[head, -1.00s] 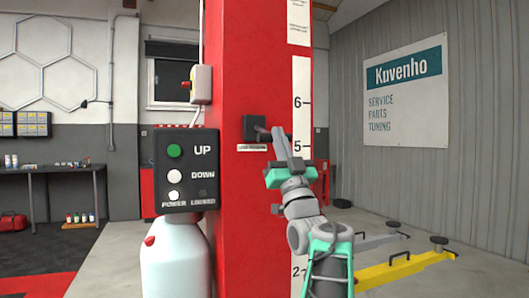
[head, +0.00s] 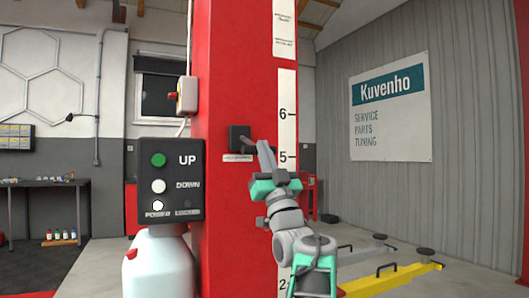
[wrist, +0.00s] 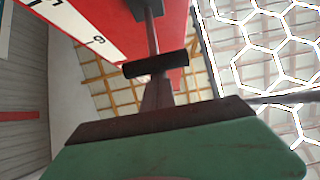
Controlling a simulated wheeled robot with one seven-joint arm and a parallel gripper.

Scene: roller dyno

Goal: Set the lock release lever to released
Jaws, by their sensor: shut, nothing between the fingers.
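The lock release lever's dark housing (head: 240,138) is on the front of the red post, above a small white label (head: 238,158). In the head view, the lever itself is mostly hidden by my gripper. In the wrist view, a thin grey rod (wrist: 151,35) runs from the housing to a black crossbar handle (wrist: 155,64). My gripper (head: 262,146) is shut and empty, its tip close to the right of the housing. In the wrist view, my fingertips (wrist: 157,82) are right at the handle. I cannot tell whether they touch it.
A control box (head: 171,181) with UP and DOWN buttons stands left of the red post (head: 233,70), above a white tank (head: 160,265). A yellow lift arm (head: 390,280) lies low at the right. The space right of the post is fairly open.

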